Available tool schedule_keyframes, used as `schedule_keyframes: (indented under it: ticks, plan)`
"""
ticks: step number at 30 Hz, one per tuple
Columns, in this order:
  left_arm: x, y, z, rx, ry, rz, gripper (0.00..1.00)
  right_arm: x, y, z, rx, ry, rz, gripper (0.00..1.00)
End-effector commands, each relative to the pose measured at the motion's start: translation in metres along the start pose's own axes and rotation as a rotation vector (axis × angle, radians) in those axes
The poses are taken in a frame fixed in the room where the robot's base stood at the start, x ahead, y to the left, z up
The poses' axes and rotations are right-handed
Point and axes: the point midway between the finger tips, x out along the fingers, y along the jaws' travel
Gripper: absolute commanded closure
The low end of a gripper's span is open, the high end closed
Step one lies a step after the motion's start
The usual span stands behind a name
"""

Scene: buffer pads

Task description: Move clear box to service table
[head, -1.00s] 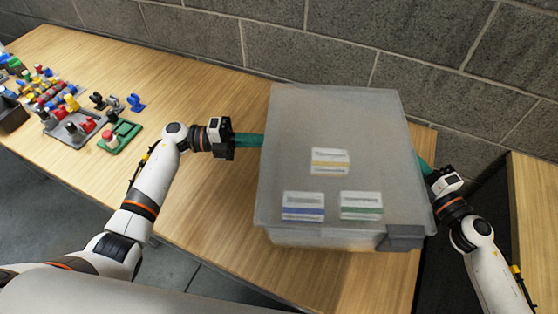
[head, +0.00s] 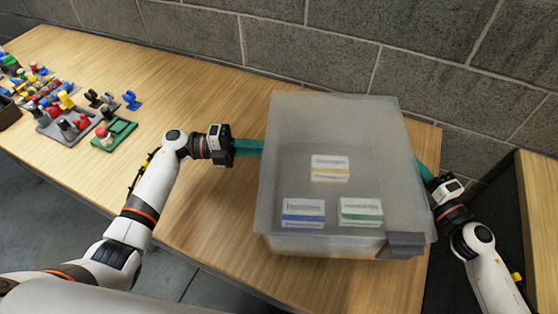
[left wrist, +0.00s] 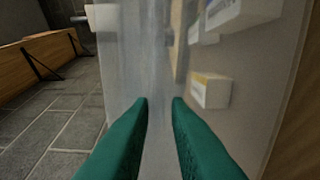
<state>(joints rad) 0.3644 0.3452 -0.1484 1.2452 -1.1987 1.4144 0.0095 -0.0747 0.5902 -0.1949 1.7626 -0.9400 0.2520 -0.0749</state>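The clear box (head: 290,140) is a large, translucent lidded bin over the right end of the wooden table, with three small labelled cartons (head: 330,168) visible inside. My left gripper (head: 258,147) meets its left side. In the left wrist view, the left gripper's teal fingertips (left wrist: 160,100) are apart and point at the box's translucent wall (left wrist: 265,110); the exact contact is unclear. My right gripper (head: 420,168) is at the box's right side, its fingertips partly hidden by the box. Whether the box's base touches the table cannot be told. The service table is not clearly identifiable.
The wooden table (head: 200,85) holds several coloured parts (head: 50,95) and a green tray with a red button (head: 110,135) at left. A grey block wall (head: 430,80) stands behind. Another wooden surface (head: 540,200) is at the right, past a dark gap.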

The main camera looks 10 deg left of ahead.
Motion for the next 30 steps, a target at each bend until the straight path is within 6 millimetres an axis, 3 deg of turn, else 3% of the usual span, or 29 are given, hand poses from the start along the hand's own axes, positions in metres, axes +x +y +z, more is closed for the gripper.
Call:
schedule_keyframes:
  ticks: [2, 14, 24, 30]
  plan:
    - [0.000, 0.001, 0.000, 0.000, 0.000, 0.000, 0.71, 0.000, -0.001, 0.001, 0.000, -0.001, 0.000, 0.71]
    - [-0.009, 0.001, 0.000, 0.000, -0.001, -0.002, 0.71, 0.000, -0.001, 0.002, 0.000, -0.005, -0.001, 0.71]
    - [-0.077, 0.001, 0.000, -0.001, 0.002, -0.004, 0.71, 0.000, -0.001, 0.002, 0.000, -0.005, -0.001, 0.71]
    - [-0.109, 0.001, 0.000, -0.001, 0.000, -0.002, 0.71, 0.000, -0.001, 0.002, 0.000, -0.005, -0.001, 0.71]
